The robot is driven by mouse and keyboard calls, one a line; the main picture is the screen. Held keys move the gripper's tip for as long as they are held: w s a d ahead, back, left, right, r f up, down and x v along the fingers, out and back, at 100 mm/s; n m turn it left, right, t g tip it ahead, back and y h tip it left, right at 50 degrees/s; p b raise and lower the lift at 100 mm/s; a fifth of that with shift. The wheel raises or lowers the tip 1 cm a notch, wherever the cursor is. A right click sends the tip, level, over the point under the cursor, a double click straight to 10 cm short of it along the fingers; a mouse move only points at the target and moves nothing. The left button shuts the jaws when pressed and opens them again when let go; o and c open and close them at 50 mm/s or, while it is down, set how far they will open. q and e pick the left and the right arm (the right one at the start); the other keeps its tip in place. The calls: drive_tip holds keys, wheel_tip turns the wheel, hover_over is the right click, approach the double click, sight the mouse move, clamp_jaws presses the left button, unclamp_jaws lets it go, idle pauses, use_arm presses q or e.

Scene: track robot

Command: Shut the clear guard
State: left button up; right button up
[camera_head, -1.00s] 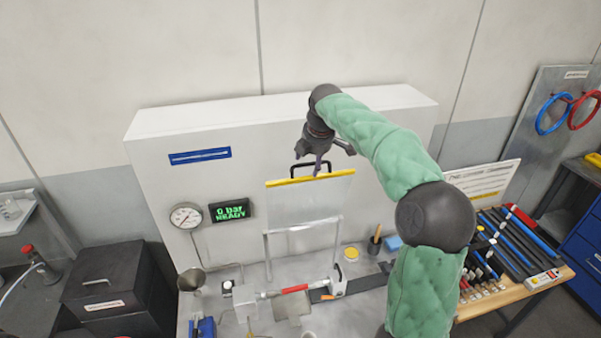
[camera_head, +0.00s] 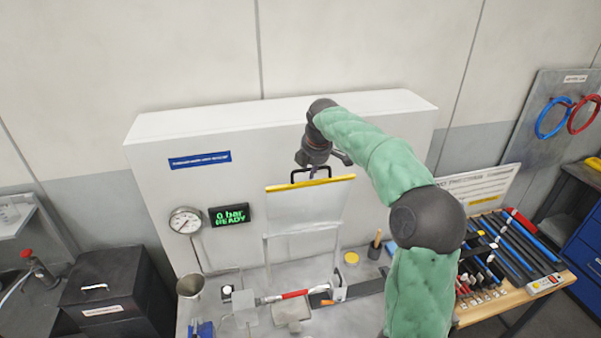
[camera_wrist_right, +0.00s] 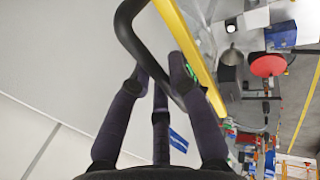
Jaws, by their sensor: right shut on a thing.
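The clear guard (camera_head: 308,208) is a see-through panel with a yellow top edge, standing raised on a light frame in front of the white cabinet. Its black handle (camera_head: 297,174) rises from the yellow edge. My right gripper (camera_head: 314,172) comes down on the handle from above. In the right wrist view the fingers of my right gripper (camera_wrist_right: 158,76) are around the black handle (camera_wrist_right: 133,38), beside the yellow edge (camera_wrist_right: 187,50). They are shut on it. The fingertips are partly hidden in the head view. My left gripper is not in view.
Below the guard, the bench holds a red-handled tool (camera_head: 284,296), a yellow round piece (camera_head: 351,258) and a metal cup (camera_head: 190,286). A gauge (camera_head: 185,221) and a green display (camera_head: 229,214) are at the left. A tool table (camera_head: 500,303) stands at the right.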

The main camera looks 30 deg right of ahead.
sight(315, 183)
idle(0.3)
drive_tip(key=shift+s+a+f+b, duration=0.2)
drive_tip(key=shift+s+f+b, duration=0.15)
drive_tip(key=shift+s+b, duration=0.4)
drive_tip(key=s+b, duration=0.2)
drive_tip(key=s+f+b, duration=0.1)
drive_tip(key=shift+a, duration=0.4)
drive_tip(key=shift+s+a+f+b, duration=0.1)
drive_tip(key=shift+s+f+b, duration=0.05)
drive_tip(key=shift+s+b, duration=0.3)
drive_tip(key=shift+s+a+f+b, duration=0.1)
drive_tip(key=shift+s+b, duration=0.2)
drive_tip(key=shift+s, duration=0.2)
drive_tip(key=s+a+f+b, duration=0.1)
drive_tip(key=s+f+b, duration=0.2)
drive_tip(key=s+b, duration=0.2)
drive_tip(key=shift+s+a+f+b, duration=0.2)
drive_tip(key=shift+s+b, duration=0.1)
drive_tip(key=shift+s, duration=0.05)
